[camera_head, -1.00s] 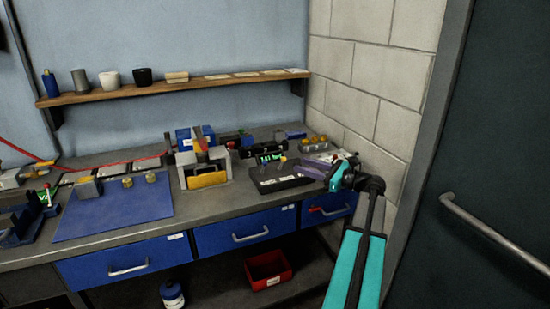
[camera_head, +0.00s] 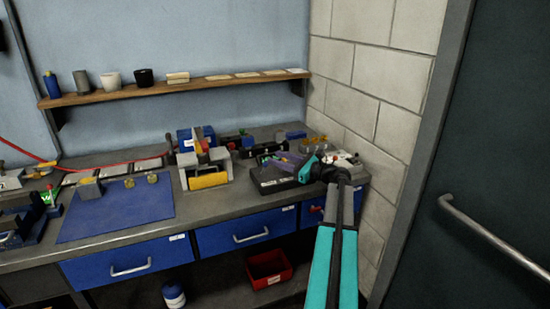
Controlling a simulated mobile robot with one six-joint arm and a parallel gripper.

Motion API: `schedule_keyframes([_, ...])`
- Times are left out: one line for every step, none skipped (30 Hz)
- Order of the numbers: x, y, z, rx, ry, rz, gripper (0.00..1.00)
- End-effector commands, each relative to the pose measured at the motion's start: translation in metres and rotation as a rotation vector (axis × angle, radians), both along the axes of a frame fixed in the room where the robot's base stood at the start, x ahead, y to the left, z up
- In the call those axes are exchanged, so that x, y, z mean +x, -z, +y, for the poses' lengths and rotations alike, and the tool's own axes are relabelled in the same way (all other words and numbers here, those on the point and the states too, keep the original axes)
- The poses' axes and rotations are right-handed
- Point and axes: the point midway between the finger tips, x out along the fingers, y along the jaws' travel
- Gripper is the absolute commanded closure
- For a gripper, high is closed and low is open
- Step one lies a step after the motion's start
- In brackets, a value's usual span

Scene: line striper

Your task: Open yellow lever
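A grey bracket-like device (camera_head: 222,160) stands on the workbench near its middle. A yellow block or roller (camera_head: 208,181) spans its front. An upright yellow-orange piece (camera_head: 199,147) rises at its back and may be the lever; the view is too small to be sure. Another small yellow handle (camera_head: 46,165) lies at the far left by a red hose. My gripper (camera_head: 280,161), purple at its end, is over the black tray right of the grey device, apart from it. Its fingers are too small to tell open from shut.
A black tray (camera_head: 268,188) and small parts crowd the bench's right end by the block wall. A blue mat (camera_head: 118,212) lies left. A wooden shelf (camera_head: 160,90) hangs above. A red bin (camera_head: 268,268) sits below the blue drawers. A dark door (camera_head: 490,150) stands right.

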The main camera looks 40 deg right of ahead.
Motion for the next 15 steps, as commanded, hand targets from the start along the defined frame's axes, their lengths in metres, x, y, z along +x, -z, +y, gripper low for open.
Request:
schedule_keyframes([0.006, -0.001, 0.001, 0.000, -0.001, 0.000, 0.65])
schedule_keyframes([0.008, -0.001, 0.001, 0.000, -0.001, 0.000, 0.65])
schedule_keyframes([0.011, 0.000, 0.002, 0.000, -0.001, 0.000, 0.65])
schedule_keyframes([0.013, 0.000, 0.002, 0.000, -0.001, 0.000, 0.65])
schedule_keyframes([0.015, 0.000, 0.003, 0.000, 0.000, 0.000, 0.65])
schedule_keyframes([0.016, 0.000, 0.003, 0.000, 0.000, 0.000, 0.65])
schedule_keyframes([0.017, 0.000, 0.004, 0.000, 0.000, 0.000, 0.65])
schedule_keyframes([0.018, 0.000, 0.004, 0.000, 0.000, 0.000, 0.65])
schedule_keyframes([0.019, 0.000, 0.004, 0.000, 0.001, 0.000, 0.65])
schedule_keyframes([0.019, 0.000, 0.004, 0.000, 0.001, 0.000, 0.65])
schedule_keyframes([0.019, 0.000, 0.004, 0.000, 0.001, 0.000, 0.65])
schedule_keyframes([0.019, 0.000, 0.004, 0.000, 0.001, 0.000, 0.65])
schedule_keyframes([0.019, 0.000, 0.004, 0.000, 0.001, 0.000, 0.65])
schedule_keyframes([0.019, 0.000, 0.004, 0.000, 0.001, 0.000, 0.65])
schedule_keyframes([0.019, 0.000, 0.004, 0.000, 0.001, 0.000, 0.65])
